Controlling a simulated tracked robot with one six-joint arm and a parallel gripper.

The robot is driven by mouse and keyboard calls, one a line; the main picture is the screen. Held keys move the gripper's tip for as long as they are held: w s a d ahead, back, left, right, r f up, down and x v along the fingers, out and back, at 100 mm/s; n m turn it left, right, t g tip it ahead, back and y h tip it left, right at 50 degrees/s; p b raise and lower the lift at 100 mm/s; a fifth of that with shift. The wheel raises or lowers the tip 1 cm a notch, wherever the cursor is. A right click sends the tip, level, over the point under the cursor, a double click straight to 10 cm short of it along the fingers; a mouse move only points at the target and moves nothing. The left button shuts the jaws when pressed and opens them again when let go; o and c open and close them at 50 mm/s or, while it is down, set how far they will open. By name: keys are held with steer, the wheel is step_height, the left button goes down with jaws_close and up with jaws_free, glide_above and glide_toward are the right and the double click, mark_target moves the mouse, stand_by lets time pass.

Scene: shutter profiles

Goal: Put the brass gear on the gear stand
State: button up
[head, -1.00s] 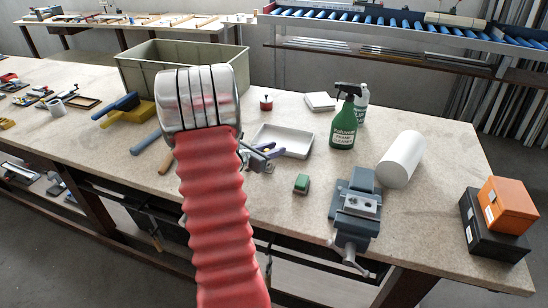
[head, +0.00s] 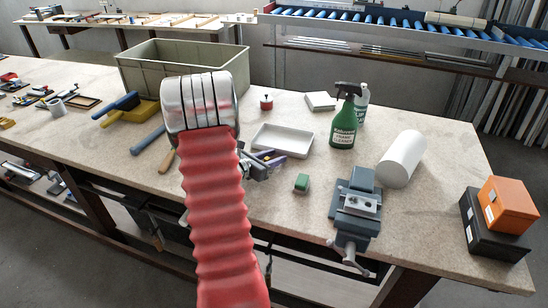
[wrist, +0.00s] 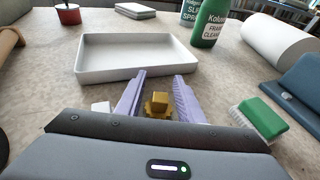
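A small brass-yellow piece (wrist: 158,104), which I take for the brass gear, shows in the wrist view with a blocky raised middle. It is between the two purple fingers of my gripper (wrist: 158,98), with a gap visible on each side. The fingers stand apart, and I cannot tell how far beyond them the piece lies. In the head view my gripper (head: 270,158) is low near the white tray, partly behind my red arm sleeve, and the brass piece is hidden. I cannot make out a gear stand for certain; a red round piece with a dark top (head: 266,103) stands behind the tray.
The white tray (head: 282,139) lies just beyond my gripper. A green brush (head: 301,183) is to its right, then a grey vise (head: 355,205), a white roll (head: 401,158) and a green spray bottle (head: 344,120). A large green-grey bin (head: 160,68) stands behind my arm.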

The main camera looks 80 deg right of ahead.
steer(key=shift+a+r, duration=0.1)
steer(key=v, duration=1.1)
steer(key=shift+w+a+r, duration=0.1)
steer(key=shift+w+a, duration=0.1)
steer(key=shift+a, duration=0.15)
steer(key=shift+r, duration=0.1)
stand_by(0.4)
steer(key=shift+w+a+r, duration=0.2)
steer(key=shift+a, duration=0.1)
steer(key=w+a+r+m+t+y, duration=0.3)
steer(key=a+r+m+t+y, duration=0.1)
steer(key=a, duration=1.3)
steer(key=w+a+r+m+t+y, duration=0.4)
steer(key=a+r, duration=0.1)
steer(key=a, duration=1.3)
steer(key=w+a+r+m+t+y, duration=0.3)
steer(key=a+r+m+t+y, duration=0.1)
steer(key=a, duration=1.4)
steer(key=shift+w+a+r+y, duration=0.2)
steer(key=shift+r+y, duration=0.2)
steer(key=shift+r, duration=0.25)
